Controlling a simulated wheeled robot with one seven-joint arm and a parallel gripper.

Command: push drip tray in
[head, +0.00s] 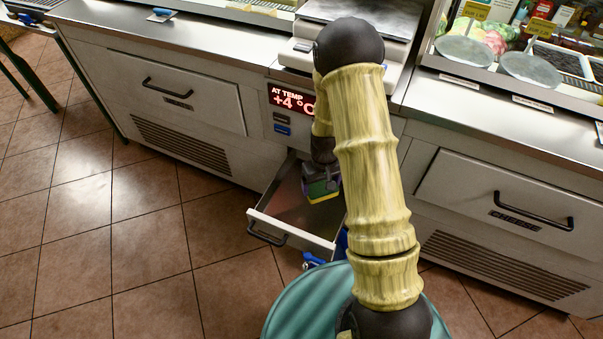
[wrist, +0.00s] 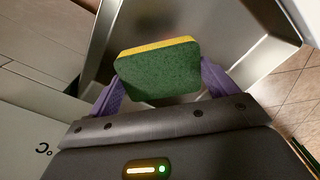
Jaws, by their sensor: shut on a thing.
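The drip tray (head: 258,219) is a metal drawer pulled out from the counter below the display, with a dark handle (head: 267,234) on its front. Its metal inside also shows in the wrist view (wrist: 190,20). My gripper (wrist: 160,90) is shut on a green and yellow sponge (wrist: 158,72), held between its purple fingers. In the head view the sponge (head: 322,191) is over the open tray. I cannot tell whether it touches the tray. My arm hides the tray's right part.
A red display (head: 292,100) reads "AT TEMP +4 °C" above the tray. Closed drawers with dark handles stand at left (head: 178,90) and right (head: 510,205). A scale (head: 360,20) sits on the counter. Tiled floor (head: 130,240) is clear at left.

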